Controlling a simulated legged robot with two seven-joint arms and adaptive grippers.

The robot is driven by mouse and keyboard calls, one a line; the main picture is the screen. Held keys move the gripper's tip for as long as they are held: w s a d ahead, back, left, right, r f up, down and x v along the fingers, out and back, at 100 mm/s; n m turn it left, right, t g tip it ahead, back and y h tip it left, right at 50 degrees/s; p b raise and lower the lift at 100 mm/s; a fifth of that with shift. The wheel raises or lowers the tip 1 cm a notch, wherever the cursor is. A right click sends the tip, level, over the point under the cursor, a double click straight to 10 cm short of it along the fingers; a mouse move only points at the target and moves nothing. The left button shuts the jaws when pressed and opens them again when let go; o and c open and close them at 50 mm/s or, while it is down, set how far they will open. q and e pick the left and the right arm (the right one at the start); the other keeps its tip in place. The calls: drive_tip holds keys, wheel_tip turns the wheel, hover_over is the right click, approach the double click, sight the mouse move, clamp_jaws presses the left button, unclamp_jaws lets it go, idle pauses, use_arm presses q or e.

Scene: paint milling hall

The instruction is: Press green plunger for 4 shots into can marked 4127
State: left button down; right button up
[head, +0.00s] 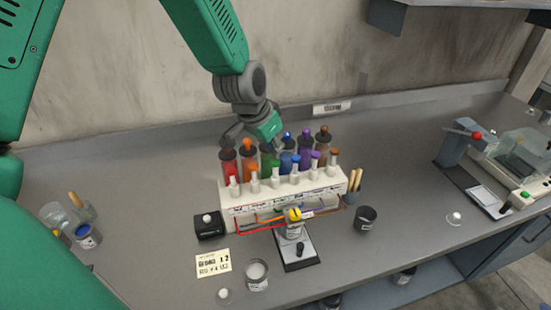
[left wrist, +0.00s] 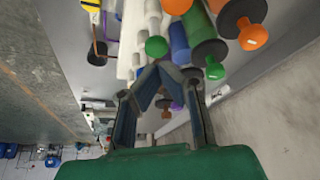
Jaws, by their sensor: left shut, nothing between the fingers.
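My left gripper (head: 258,140) is shut and empty above the left half of the dispenser rack (head: 285,205). In the left wrist view its closed fingertips (left wrist: 163,68) are close to a green ball knob (left wrist: 157,46); whether they touch it I cannot tell. A second green knob (left wrist: 214,70) tops a green canister (left wrist: 228,20) beside it. In the head view the green canister (head: 269,158) is partly behind my gripper. My right gripper is not in view.
Colored canisters stand behind the rack's row of white nozzles. A black box (head: 209,226), a note card (head: 213,263), an open can (head: 257,275) and a dark cup (head: 365,217) surround the scale. The right bench holds a machine (head: 515,155).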

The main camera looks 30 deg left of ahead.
use_arm(q)
drive_tip(key=shift+r, duration=2.55)
